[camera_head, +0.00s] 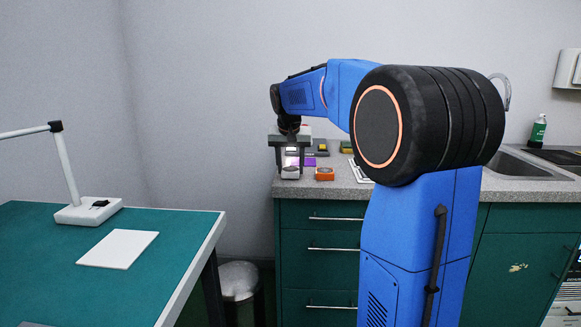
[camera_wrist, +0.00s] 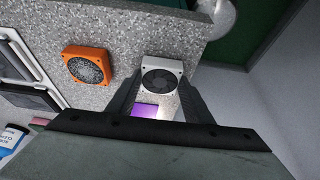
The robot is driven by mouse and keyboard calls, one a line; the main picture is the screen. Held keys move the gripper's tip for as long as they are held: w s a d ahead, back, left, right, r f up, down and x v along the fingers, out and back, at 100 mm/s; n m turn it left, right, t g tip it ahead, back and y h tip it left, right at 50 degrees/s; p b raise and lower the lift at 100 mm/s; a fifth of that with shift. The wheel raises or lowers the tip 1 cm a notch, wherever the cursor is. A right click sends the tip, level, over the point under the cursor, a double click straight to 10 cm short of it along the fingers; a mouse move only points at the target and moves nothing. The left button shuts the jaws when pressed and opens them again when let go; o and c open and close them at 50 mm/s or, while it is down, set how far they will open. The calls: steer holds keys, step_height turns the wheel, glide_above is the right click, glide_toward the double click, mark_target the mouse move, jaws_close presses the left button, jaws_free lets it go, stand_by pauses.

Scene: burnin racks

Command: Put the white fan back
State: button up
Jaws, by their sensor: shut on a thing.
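The white fan (camera_wrist: 162,66) is a small square white frame with a dark round rotor. In the wrist view it lies between the two dark fingers of my gripper (camera_wrist: 162,80), which is shut on it. In the head view my gripper (camera_head: 290,158) points down over the left end of the counter, with the white fan (camera_head: 290,173) between its fingertips near the front edge. I cannot tell whether the fan touches the counter. The fan's side nearest the palm is partly hidden by the fingers.
An orange fan (camera_wrist: 88,65) lies close beside, also in the head view (camera_head: 324,173). A purple piece (camera_wrist: 145,111) lies behind the white fan on the speckled counter (camera_head: 340,187). A green-topped table (camera_head: 150,250) with a white plate (camera_head: 118,248) stands left; a bin (camera_head: 238,281) is below.

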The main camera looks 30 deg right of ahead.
steer(key=shift+f, duration=0.1)
steer(key=o, duration=1.1)
steer(key=shift+o, duration=0.2)
steer(key=v, duration=1.2)
steer(key=s+a+f+n+y, duration=0.1)
steer(key=s+a+f+n, duration=0.1)
steer(key=s+a+f, duration=0.3)
steer(key=s+a+f+n, duration=0.2)
steer(key=s+a+f, duration=0.3)
steer(key=s+f, duration=0.8)
steer(key=s+a+f+n+t+y, duration=0.1)
steer(key=s+a+f, duration=0.4)
steer(key=s, duration=1.2)
step_height(320, 180, down, 4)
steer(key=shift+s+a+r+n+y, duration=0.1)
steer(key=shift+s+a+n+y, duration=0.15)
steer(key=shift+n, duration=0.65)
steer(key=shift+w, duration=0.1)
